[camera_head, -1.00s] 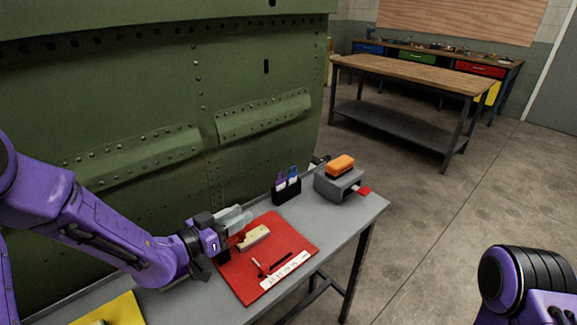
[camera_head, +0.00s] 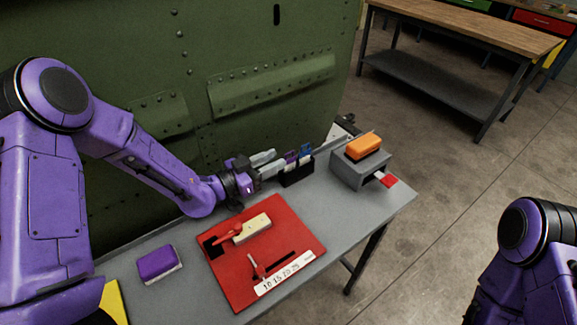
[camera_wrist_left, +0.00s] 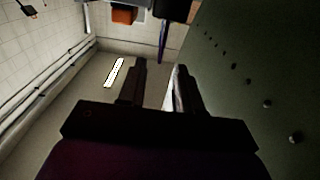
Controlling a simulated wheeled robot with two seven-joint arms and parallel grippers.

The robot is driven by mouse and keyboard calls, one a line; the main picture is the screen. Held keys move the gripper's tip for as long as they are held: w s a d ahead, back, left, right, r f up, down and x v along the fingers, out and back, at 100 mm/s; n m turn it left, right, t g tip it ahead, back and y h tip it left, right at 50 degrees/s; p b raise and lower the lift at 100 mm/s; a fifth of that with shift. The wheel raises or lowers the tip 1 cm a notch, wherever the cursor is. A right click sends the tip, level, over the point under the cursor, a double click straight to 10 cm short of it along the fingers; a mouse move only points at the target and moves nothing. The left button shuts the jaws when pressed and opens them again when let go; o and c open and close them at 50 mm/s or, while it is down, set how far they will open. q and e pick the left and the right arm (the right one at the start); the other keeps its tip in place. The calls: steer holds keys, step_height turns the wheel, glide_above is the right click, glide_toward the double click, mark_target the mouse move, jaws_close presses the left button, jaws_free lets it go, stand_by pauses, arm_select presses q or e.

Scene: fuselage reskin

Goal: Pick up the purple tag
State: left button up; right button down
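The purple tag (camera_head: 291,157) stands upright in a small black holder (camera_head: 297,175) on the grey table, beside a blue tag (camera_head: 306,151). My left gripper (camera_head: 274,161) is open, its pale fingers pointing right toward the tags, just left of the purple one. I cannot tell from this view whether they touch it. In the left wrist view the two dark fingers (camera_wrist_left: 162,82) are apart, with a thin purple-blue upright strip (camera_wrist_left: 163,40) beyond the gap, probably a tag seen edge-on. My right gripper is out of view.
A red board (camera_head: 285,222) with a pale block lies in front of the holder. A grey box (camera_head: 352,173) with an orange block (camera_head: 363,145) on top stands right. A purple block (camera_head: 157,263) lies left. The green riveted panel (camera_head: 270,90) rises behind.

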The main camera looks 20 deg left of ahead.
mark_target(288, 153)
arm_select(q)
steer(key=p+x, duration=0.1)
steer(key=x, duration=0.4)
steer(key=shift+d+r, duration=0.15)
steer(key=shift+w+d, duration=0.15)
steer(key=shift+w, duration=0.2)
steer(key=shift+s, duration=0.1)
jaws_close()
